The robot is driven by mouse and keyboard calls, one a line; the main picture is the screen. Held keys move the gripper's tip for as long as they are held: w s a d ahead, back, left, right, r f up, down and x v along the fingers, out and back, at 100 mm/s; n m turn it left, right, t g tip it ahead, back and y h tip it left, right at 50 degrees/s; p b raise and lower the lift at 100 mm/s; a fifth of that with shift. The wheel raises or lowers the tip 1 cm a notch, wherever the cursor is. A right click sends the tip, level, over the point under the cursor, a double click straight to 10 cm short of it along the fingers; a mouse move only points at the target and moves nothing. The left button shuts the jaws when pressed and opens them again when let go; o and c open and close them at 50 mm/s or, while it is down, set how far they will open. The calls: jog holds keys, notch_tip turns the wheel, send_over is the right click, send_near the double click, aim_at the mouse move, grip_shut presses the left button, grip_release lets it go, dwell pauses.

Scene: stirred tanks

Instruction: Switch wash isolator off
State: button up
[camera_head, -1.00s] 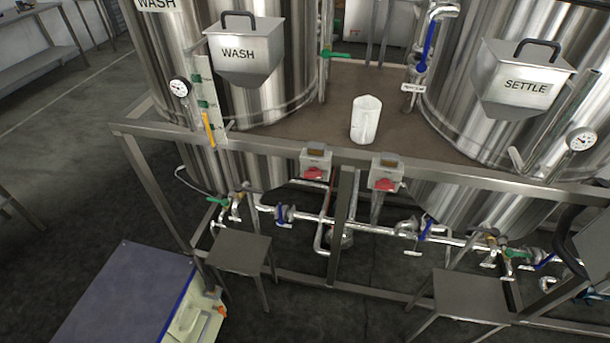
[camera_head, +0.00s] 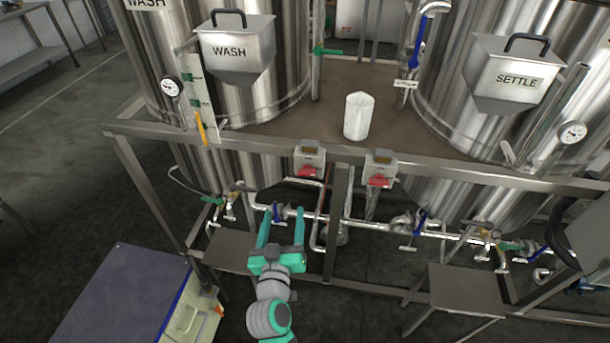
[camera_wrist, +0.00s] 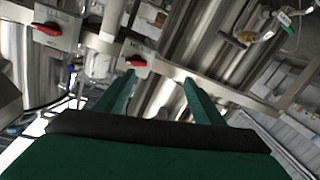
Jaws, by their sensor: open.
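The wash isolator (camera_head: 308,161) is a small grey box with a red handle, on the frame rail below the WASH tank. A matching box with a red handle, the settle-side isolator (camera_head: 380,168), is to its right. Their labels are too small to read. My gripper (camera_head: 281,214) is open and empty, fingers pointing up, below and left of the wash isolator. In the wrist view, which looks turned over, the box nearer my gripper (camera_wrist: 160,80) appears to be the wash isolator (camera_wrist: 137,60); the other isolator (camera_wrist: 52,28) is at upper left.
A steel step (camera_head: 228,250) and a blue-topped cabinet (camera_head: 122,300) stand at lower left. A white jug (camera_head: 357,116) is on the deck above the rail. A frame post (camera_head: 337,225) stands between the isolators.

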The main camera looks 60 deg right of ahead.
jog(key=m+g+h, duration=0.1)
jog(key=m+g, duration=0.1)
send_near(306, 173)
jog(key=a, duration=0.2)
jog(key=x, duration=1.1)
jog(key=shift+s+d, duration=0.15)
jog(key=shift+s, duration=0.1)
jog(key=c, duration=1)
jog(key=shift+s, duration=0.1)
jog(key=shift+c, duration=0.2)
